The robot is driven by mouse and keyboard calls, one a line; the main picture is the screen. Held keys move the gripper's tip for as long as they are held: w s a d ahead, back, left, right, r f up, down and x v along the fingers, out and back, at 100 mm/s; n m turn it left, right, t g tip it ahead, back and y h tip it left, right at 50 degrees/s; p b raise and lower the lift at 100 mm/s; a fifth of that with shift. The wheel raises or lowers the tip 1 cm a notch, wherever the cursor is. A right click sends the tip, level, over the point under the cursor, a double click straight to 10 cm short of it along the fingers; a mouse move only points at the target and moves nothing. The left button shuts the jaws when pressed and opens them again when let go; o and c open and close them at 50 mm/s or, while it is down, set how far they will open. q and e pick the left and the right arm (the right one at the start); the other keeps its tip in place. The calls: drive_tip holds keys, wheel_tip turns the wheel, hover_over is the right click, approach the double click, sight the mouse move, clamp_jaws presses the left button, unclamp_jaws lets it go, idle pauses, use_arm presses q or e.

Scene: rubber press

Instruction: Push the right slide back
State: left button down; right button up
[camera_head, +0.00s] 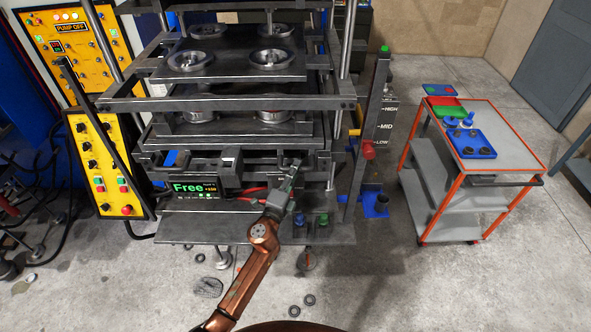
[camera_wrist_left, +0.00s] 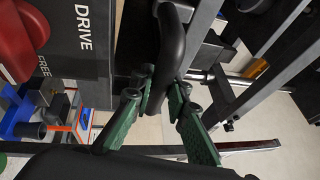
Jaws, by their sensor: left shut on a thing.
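The press frame (camera_head: 230,103) stands in the middle of the head view, with dark plates and rails one above another. My left gripper (camera_head: 292,176) reaches up to the front of its lower right part. In the left wrist view my green-padded left fingers (camera_wrist_left: 163,88) lie on both sides of a black curved handle (camera_wrist_left: 171,42) and are shut on it. Metal rails and a round bar (camera_wrist_left: 225,78) run beside the handle. Which part is the right slide itself cannot be told clearly, since my gripper covers its front. My right gripper is not in view.
A lever post with a red knob (camera_head: 369,151) and HIGH, MID, LOW marks stands right of the press. A display reading Free (camera_head: 188,188) is left of my gripper. A front shelf (camera_head: 200,228) lies below. An orange-framed cart (camera_head: 505,140) is farther right.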

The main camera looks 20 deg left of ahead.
use_arm(q)
drive_tip(key=shift+w, duration=0.1)
drive_tip(key=shift+w+a+f+b, duration=0.1)
drive_tip(key=shift+w+a+b, duration=0.1)
drive_tip(key=shift+w, duration=0.35)
drive_tip(key=shift+w+a+f+b, duration=0.1)
drive_tip(key=shift+w+b, duration=0.05)
drive_tip(key=shift+w, duration=0.35)
drive_tip(key=c, duration=2.3)
unclamp_jaws()
drive_tip(key=shift+c, duration=0.2)
drive_tip(key=o, duration=0.3)
drive_tip(key=shift+s+r, duration=0.25)
drive_tip(key=shift+s, duration=0.15)
drive_tip(key=shift+o, duration=1)
drive_tip(key=shift+w+f, duration=0.15)
drive_tip(key=shift+w, duration=0.1)
drive_tip(key=v, duration=1.2)
